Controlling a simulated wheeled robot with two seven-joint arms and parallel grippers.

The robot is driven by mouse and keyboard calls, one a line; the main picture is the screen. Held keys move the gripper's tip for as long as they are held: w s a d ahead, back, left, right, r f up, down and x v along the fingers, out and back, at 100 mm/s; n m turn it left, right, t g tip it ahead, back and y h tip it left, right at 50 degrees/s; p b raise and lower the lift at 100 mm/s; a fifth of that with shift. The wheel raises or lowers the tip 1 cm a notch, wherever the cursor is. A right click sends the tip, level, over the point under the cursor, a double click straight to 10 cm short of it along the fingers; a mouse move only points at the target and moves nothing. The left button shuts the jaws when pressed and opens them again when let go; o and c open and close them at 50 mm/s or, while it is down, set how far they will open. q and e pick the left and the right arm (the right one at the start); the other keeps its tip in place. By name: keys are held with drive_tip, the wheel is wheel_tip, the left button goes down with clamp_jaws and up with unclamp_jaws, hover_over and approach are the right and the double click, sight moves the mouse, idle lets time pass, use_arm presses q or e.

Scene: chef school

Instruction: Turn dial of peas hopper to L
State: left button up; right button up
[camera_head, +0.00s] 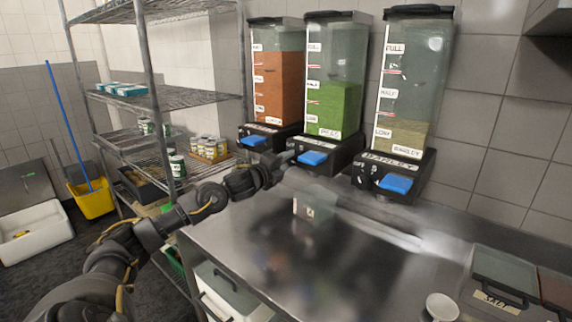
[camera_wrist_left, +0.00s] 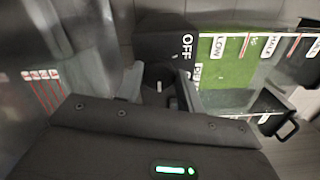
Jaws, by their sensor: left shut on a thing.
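My left gripper (camera_head: 283,160) is at the left front of that base, shut on the dark dial (camera_wrist_left: 160,82). The dial is mostly hidden between the fingers (camera_wrist_left: 160,90), and its setting cannot be read. My right gripper is not in view.
The orange-filled hopper (camera_head: 278,85) stands close on the left and the barley hopper (camera_head: 408,90) on the right. A clear container (camera_head: 311,207) stands on the metal counter (camera_head: 290,252) below the peas hopper. A small white bowl (camera_head: 442,307) and lidded bins (camera_head: 502,275) are at the right.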

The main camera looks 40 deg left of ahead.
use_arm(q)
drive_tip(key=o, duration=1)
drive_tip(key=shift+s+f, duration=0.15)
drive_tip(key=shift+s, duration=0.3)
drive_tip(key=s+b, duration=0.3)
drive_tip(key=s, duration=0.6)
drive_tip(key=shift+s, duration=0.4)
drive_tip(key=shift+d, duration=0.1)
